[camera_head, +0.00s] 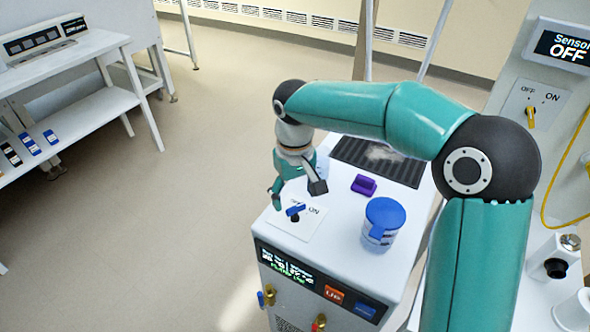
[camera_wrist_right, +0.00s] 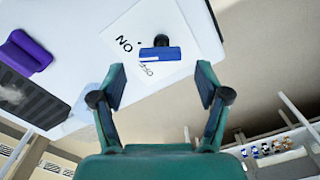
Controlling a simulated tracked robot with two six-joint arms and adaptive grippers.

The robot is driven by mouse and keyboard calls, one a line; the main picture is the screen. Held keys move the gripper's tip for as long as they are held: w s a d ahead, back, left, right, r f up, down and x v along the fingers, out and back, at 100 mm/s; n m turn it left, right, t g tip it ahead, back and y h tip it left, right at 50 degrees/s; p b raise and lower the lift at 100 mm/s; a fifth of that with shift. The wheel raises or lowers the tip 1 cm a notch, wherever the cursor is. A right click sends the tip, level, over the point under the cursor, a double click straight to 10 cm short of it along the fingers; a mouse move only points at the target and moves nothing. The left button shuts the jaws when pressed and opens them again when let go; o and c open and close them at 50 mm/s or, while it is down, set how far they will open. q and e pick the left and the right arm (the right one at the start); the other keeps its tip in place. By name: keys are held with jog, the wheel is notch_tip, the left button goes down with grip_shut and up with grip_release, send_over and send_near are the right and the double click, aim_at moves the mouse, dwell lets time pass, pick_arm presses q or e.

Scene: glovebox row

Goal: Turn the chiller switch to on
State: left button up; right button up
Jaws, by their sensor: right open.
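The chiller (camera_head: 345,268) is a white box with a dark display on its front. The chiller switch (camera_head: 295,211) is a blue handle on a black knob, on a white plate (camera_head: 292,231) marked OFF and ON on the top near-left corner. In the right wrist view the blue handle (camera_wrist_right: 160,54) lies close beside the OFF mark, partly over it, and ON is to its left. My right gripper (camera_head: 297,194) is open above and just behind the switch. In its wrist view the fingers (camera_wrist_right: 161,80) are apart, with the handle ahead of the gap, not between them.
A blue-lidded white tub (camera_head: 383,222) and a purple block (camera_head: 363,186) stand on the chiller top, right of the switch. A dark ribbed panel (camera_head: 380,160) is behind them. A separate yellow switch (camera_head: 531,117) is under a display reading OFF. Floor left of the chiller is clear.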

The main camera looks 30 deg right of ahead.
aim_at(295, 215)
notch_tip(295, 215, up, 10)
jog(key=shift+f, duration=0.25)
dwell(0.7)
